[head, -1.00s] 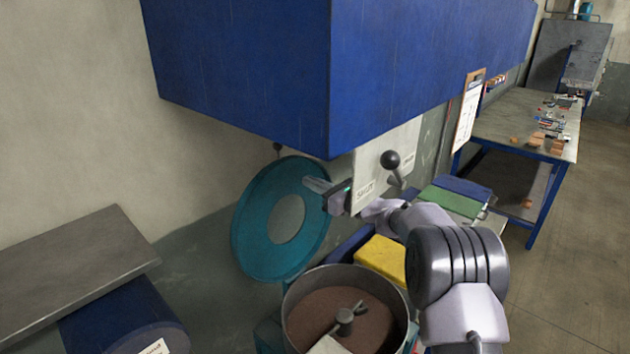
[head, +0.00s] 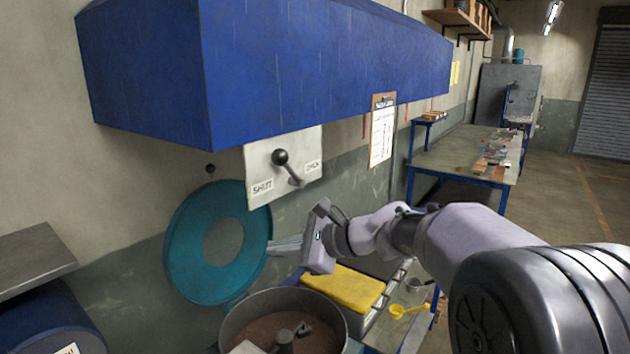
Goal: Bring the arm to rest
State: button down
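My gripper (head: 272,246) is at the middle of the head view, in front of the right edge of a teal ring-shaped disc (head: 190,265) that hangs on the wall. Its fingers point left. They are seen nearly edge-on, so whether they are open or shut cannot be made out. No held object shows. My arm reaches in from the lower right.
A blue hood (head: 280,75) overhangs the area. Below it is a lever plate (head: 310,150) marked SHUT, with a black-knobbed lever (head: 281,158). A round drum (head: 228,320) of brown material stands below, beside a yellow lid (head: 345,287). A workbench (head: 450,160) and open floor lie at right.

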jog(key=s+d+f+n+h+b, duration=0.3)
jog(key=s+d+f+n, duration=0.1)
jog(key=s, duration=0.7)
jog(key=s+d+f+n+h+b, duration=0.3)
jog(key=s+d+f+n+b, duration=0.1)
jog(key=s+d+f, duration=0.3)
jog(key=s+d+f+n+h+b, duration=0.3)
jog(key=s+d+f, duration=0.3)
jog(key=s, duration=0.9)
notch_tip(320, 180, down, 2)
jog(key=shift+s+d+f+n+h+b, duration=0.2)
jog(key=shift+f+n+h+b, duration=0.1)
jog(key=shift+n+b, duration=0.2)
jog(key=shift+a, duration=0.1)
